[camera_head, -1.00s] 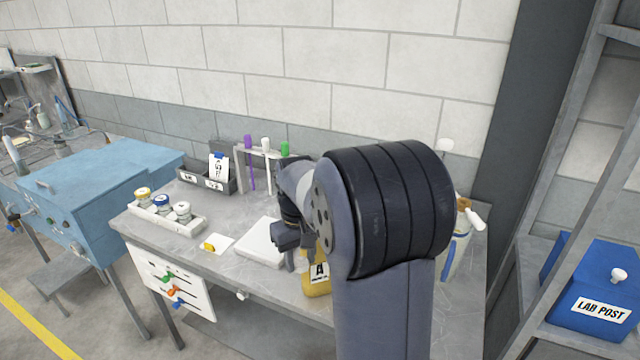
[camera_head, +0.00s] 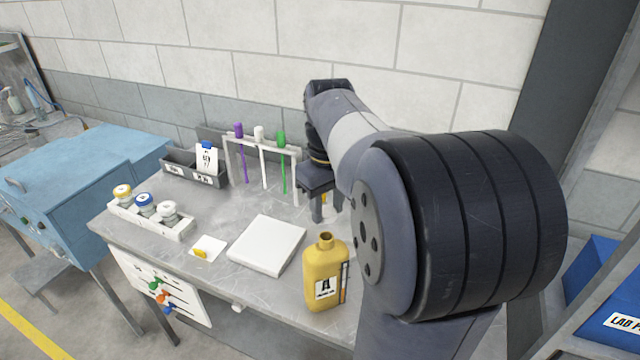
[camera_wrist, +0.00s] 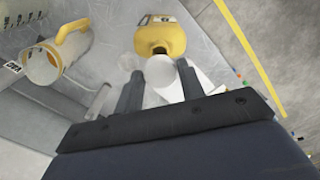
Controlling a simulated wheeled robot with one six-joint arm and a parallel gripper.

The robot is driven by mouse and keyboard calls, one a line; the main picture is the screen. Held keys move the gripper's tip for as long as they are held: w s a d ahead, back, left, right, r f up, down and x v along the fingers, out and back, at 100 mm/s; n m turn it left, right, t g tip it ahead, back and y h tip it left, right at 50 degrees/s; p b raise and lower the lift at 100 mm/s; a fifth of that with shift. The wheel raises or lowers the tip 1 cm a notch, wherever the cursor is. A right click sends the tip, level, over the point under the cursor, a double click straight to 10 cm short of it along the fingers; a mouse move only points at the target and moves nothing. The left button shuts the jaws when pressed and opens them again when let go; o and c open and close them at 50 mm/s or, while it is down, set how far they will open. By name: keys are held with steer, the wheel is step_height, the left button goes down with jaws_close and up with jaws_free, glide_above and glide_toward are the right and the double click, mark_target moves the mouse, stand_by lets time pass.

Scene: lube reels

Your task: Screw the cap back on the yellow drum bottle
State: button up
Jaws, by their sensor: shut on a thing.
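The yellow drum bottle (camera_head: 325,284), labelled A, stands upright and open-necked near the bench's front edge. In the wrist view it is at top centre (camera_wrist: 160,38), its dark mouth facing me. My gripper (camera_head: 328,212) is behind and above the bottle, pointing down. In the wrist view my gripper (camera_wrist: 158,72) is shut on a small pale round piece (camera_wrist: 159,71); I cannot tell if it is the bottle's cap. A bit of yellow shows between the fingers in the head view. A small yellow piece (camera_head: 200,253) lies on a white card left of the bottle.
A white slab (camera_head: 267,245) lies left of the bottle. A rack (camera_head: 297,165) with purple, white and green-topped rods stands behind. A tray of jars (camera_head: 150,220) is at left. A pale jug with a yellow handle (camera_wrist: 60,58) is in the wrist view.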

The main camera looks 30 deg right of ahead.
steer(key=shift+w+d, duration=0.15)
steer(key=shift+w, duration=0.25)
steer(key=shift+s+r, duration=0.1)
steer(key=shift+s, duration=0.1)
steer(key=shift+f+b, duration=1.6)
steer(key=shift+f, duration=1.35)
steer(key=shift+f, duration=0.55)
stand_by(0.5)
steer(key=m+p, duration=0.1)
steer(key=m, duration=0.2)
steer(key=shift+m, duration=0.9)
